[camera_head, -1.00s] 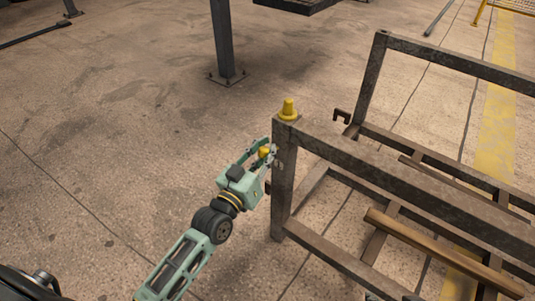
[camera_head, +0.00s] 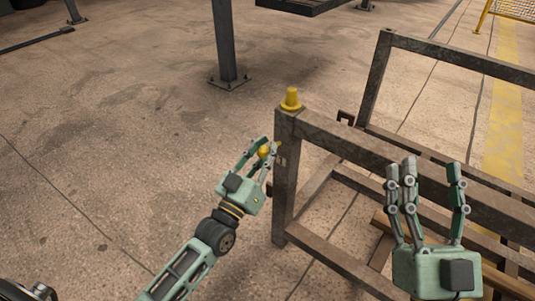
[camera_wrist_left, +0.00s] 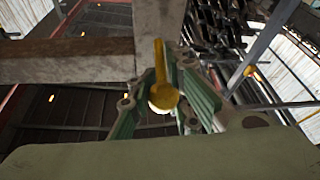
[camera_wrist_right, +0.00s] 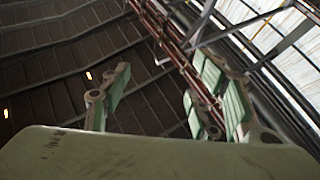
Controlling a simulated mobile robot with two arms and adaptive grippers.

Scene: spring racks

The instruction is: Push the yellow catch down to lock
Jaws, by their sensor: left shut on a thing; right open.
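The yellow catch (camera_head: 264,153) is at the side of the rack's near-left post, a little below its top. In the left wrist view the yellow catch (camera_wrist_left: 159,75) is a lever with a round knob, reaching up to the post. My left gripper (camera_head: 267,148) is shut on the yellow catch, its fingers around the knob and partly hiding it. My right gripper (camera_head: 425,172) is open and empty, fingers pointing up, in front of the rack at the right of the head view.
The brown metal rack (camera_head: 284,190) fills the right side. A yellow cone-shaped cap (camera_head: 291,99) stands on its post. A small hook (camera_head: 346,117) sticks out behind. A grey column (camera_head: 224,45) stands farther back.

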